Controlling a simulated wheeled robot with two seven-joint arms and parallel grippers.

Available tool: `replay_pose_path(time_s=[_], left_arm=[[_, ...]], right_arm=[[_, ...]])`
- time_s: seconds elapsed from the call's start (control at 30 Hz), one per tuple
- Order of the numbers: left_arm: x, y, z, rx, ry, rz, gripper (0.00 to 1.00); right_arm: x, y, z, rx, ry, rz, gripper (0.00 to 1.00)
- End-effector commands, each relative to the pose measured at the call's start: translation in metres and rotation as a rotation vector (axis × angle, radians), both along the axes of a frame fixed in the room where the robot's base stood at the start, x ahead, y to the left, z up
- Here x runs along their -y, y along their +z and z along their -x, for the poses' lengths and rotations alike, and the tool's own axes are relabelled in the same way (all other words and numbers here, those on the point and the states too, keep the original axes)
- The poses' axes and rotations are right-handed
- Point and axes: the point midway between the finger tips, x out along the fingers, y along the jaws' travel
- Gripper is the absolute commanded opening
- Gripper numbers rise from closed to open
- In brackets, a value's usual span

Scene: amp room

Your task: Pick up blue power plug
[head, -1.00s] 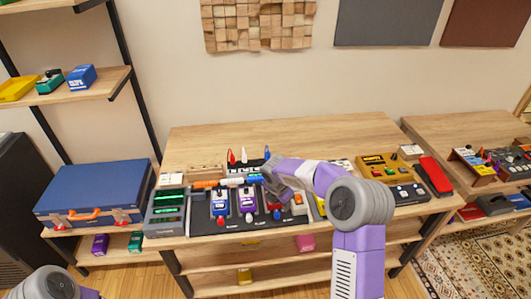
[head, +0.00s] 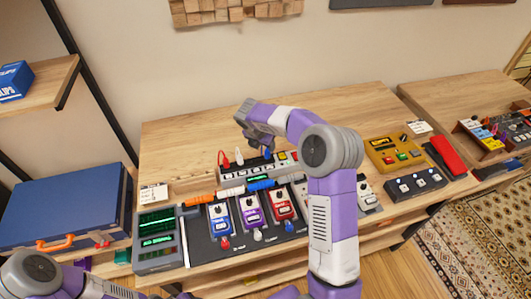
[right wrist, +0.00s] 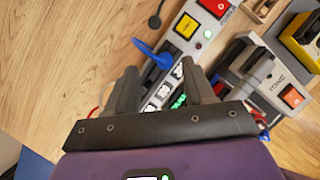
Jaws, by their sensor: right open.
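The blue power plug (head: 266,153) is upright in a power strip (head: 232,174) on the table, beside a red plug and a white plug. In the right wrist view the blue plug (right wrist: 150,54) shows just beyond the fingertips, toward the left finger, with its cable hanging off the strip's side. My right gripper (head: 260,146) is open and empty, above and close to the blue plug; its fingers also show in the right wrist view (right wrist: 163,82). They do not hold the plug.
A red plug (head: 224,160) and a white plug (head: 239,157) stand close left of the blue one. Several pedals, such as a purple one (head: 251,210), sit on a board in front. A blue case (head: 65,205) is at left. Bare tabletop lies behind the strip.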

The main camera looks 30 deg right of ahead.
Motion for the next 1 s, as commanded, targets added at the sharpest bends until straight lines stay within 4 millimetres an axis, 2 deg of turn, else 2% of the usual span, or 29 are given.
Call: replay_pose_path(time_s=[0.33,0.6,0.93,1.0], left_arm=[[0.0,-0.014,0.0,0.001,0.0,0.0,0.43],[0.0,-0.013,0.0,0.001,0.0,0.0,0.43],[0.0,-0.013,0.0,0.001,0.0,0.0,0.43],[0.0,-0.013,0.0,0.001,0.0,0.0,0.43]], right_arm=[[0.015,-0.044,-0.002,0.0,0.0,0.0,0.53],[0.017,-0.047,-0.003,0.001,0.001,0.001,0.53],[0.017,-0.047,-0.003,0.001,0.0,0.0,0.03],[0.017,-0.047,-0.003,0.001,0.0,0.0,0.0]])
